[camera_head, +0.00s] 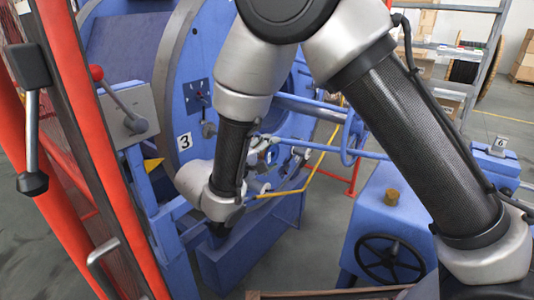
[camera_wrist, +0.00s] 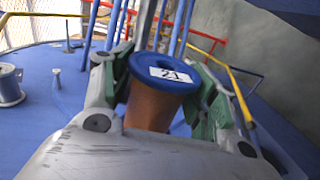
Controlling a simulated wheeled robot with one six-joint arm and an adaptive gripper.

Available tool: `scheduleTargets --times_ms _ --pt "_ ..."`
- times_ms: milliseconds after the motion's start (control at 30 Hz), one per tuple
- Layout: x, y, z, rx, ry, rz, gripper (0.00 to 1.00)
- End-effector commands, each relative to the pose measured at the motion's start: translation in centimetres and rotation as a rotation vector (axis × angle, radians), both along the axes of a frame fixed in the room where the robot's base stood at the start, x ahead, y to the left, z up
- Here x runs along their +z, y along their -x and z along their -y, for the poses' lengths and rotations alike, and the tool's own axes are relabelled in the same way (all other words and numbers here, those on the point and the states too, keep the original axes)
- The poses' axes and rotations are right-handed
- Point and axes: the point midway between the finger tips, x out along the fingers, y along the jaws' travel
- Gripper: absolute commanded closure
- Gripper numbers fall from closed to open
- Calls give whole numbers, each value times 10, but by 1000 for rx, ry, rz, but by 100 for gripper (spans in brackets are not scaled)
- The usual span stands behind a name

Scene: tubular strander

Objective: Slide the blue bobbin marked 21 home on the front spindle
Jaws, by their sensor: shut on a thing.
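The bobbin marked 21 (camera_wrist: 164,88) shows in the wrist view with a blue flange, a white 21 label and a copper-orange wound body. My gripper (camera_wrist: 165,95) is shut on it, with green-lined fingers on both sides of the body. The blue flange faces up towards the camera, and the bobbin leans slightly. A grey rod (camera_wrist: 145,22) rises behind the flange; I cannot tell whether it is the front spindle or whether it passes through the bobbin. In the head view my arm hides the bobbin and most of the gripper.
The blue strander frame (camera_head: 175,85) with a 3 plate (camera_head: 185,141) stands beside my wrist. A red guard post (camera_head: 85,130) and a lever box (camera_head: 128,110) are at left. A handwheel (camera_head: 390,258) is at lower right. Another spool (camera_wrist: 10,88) stands left in the wrist view.

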Motion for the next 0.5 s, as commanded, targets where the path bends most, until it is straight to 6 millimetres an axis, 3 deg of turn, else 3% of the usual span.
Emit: scheduleTargets --times_ms 500 --pt "1 -10 -13 0 -1 2 84"
